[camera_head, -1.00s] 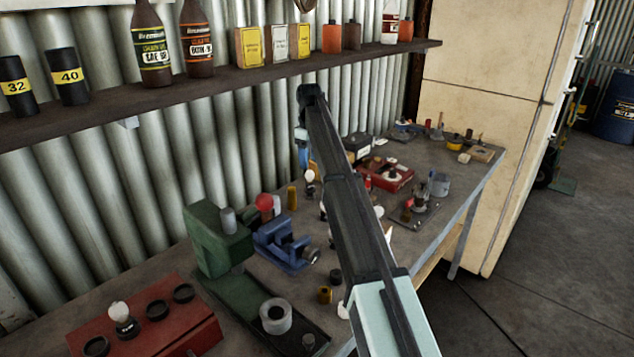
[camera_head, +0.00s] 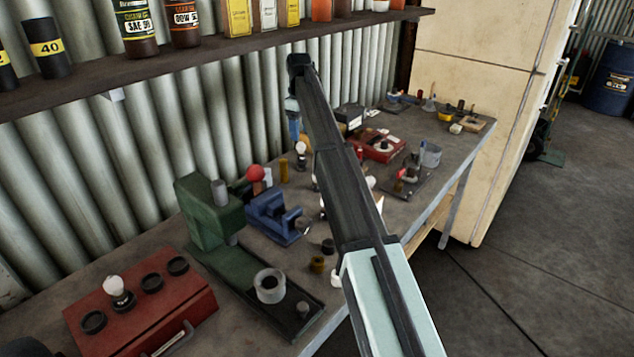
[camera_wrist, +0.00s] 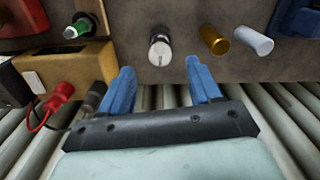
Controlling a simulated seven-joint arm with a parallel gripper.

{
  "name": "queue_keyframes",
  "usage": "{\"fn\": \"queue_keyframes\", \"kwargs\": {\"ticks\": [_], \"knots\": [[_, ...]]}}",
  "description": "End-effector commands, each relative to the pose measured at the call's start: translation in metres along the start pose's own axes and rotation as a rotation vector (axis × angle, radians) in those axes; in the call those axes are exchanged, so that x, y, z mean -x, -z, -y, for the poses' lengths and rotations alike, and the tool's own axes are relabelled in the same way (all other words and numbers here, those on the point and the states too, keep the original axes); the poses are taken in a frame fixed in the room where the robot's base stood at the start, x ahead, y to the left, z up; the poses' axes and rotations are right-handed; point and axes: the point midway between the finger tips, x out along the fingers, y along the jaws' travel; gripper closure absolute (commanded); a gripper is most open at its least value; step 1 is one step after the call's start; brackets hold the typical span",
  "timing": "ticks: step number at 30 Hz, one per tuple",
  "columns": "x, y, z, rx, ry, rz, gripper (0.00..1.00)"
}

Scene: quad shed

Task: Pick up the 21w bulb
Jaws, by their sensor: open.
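A white bulb with a dark base (camera_head: 301,148) stands upright on the bench near the corrugated wall. In the wrist view this bulb (camera_wrist: 159,48) shows beyond the fingertips, roughly in line with the gap between them. Another white bulb (camera_head: 115,286) sits in a round holder on the red box at the front left. I cannot read a wattage on either. My gripper (camera_wrist: 163,80) is open, with two blue fingers apart and nothing between them. In the head view its blue fingers (camera_head: 294,127) show small beside the arm, just above and behind the first bulb; my arm hides part of the bench.
A brass cylinder (camera_wrist: 214,40) and a pale cylinder (camera_wrist: 254,41) stand beside the bulb. A tan box (camera_wrist: 68,72) and red clip (camera_wrist: 62,92) lie on its other side. The blue vise (camera_head: 274,218) and green press (camera_head: 207,212) stand nearby. The shelf (camera_head: 200,62) overhangs the wall side.

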Motion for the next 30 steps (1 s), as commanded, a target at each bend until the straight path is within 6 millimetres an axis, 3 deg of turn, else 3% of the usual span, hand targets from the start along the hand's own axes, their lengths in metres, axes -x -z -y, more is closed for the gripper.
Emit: {"fn": "queue_keyframes", "kwargs": {"ticks": [8,13,21,30], "knots": [[0.0,0.002,0.002,0.002,0.0,0.0,0.34],[0.015,0.0,0.022,0.017,-0.015,-0.015,0.34],[0.022,-0.05,0.085,0.027,-0.068,-0.034,0.34],[0.017,-0.1,0.125,-0.19,-0.171,-0.088,0.34]]}}
